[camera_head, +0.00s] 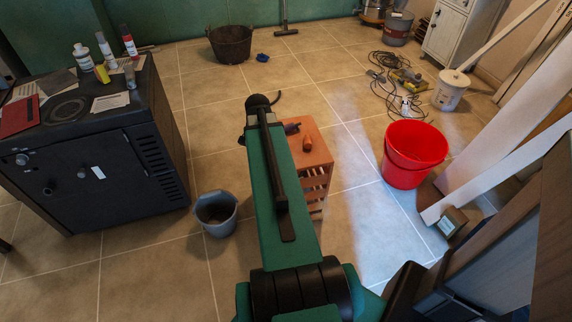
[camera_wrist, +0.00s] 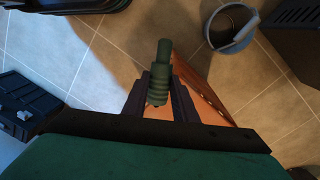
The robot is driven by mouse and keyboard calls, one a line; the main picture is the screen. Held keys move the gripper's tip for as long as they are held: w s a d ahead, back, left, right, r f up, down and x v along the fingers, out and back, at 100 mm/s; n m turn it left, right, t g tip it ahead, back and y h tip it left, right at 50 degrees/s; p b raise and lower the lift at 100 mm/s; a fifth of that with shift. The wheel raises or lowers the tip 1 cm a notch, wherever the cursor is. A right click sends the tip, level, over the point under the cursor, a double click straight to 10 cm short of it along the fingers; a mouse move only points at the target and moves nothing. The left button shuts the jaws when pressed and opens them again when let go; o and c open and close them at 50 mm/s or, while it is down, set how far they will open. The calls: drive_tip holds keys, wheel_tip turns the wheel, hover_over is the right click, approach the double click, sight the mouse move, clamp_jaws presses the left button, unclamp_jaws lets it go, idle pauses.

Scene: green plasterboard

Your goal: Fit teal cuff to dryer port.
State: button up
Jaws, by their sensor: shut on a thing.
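In the wrist view my gripper (camera_wrist: 158,98) is shut on a dull teal ribbed cuff (camera_wrist: 159,82). The cuff's narrower end points up in that picture, away from the palm, and its ribbed part sits between the fingers. An orange-brown wooden stool (camera_wrist: 205,98) lies beyond and below the fingers. In the head view my arm hides most of the gripper, and I cannot make out the cuff there. A black machine (camera_head: 95,165) with knobs and a slotted vent stands at left. I cannot tell whether it is the dryer, and no port is clearly identifiable.
The stool (camera_head: 318,165) stands just right of my arm with small items on top. A grey bucket (camera_head: 216,214) stands between the machine and my arm. A red bucket (camera_head: 412,155), cables (camera_head: 385,85) and leaning boards (camera_head: 500,150) are at right. Tiled floor is open behind the stool.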

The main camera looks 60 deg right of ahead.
drive_tip(key=w+a+r+n+p, duration=0.1)
drive_tip(key=w+a+r+n, duration=0.2)
drive_tip(key=w+a+n, duration=0.35)
drive_tip(key=w+a+r+n+p, duration=0.15)
drive_tip(key=w+a+n, duration=0.25)
drive_tip(key=w+a, duration=0.55)
drive_tip(key=w+a+r+n, duration=0.1)
drive_tip(key=a+n, duration=0.3)
drive_tip(key=a, duration=0.7)
drive_tip(key=w+a+r+n+h+p, duration=0.1)
drive_tip(key=a+r+n, duration=0.3)
drive_tip(key=a, duration=0.7)
drive_tip(key=shift+a+r+n+t, duration=0.2)
drive_tip(key=shift+a+n+t, duration=0.2)
drive_tip(key=shift+n, duration=0.05)
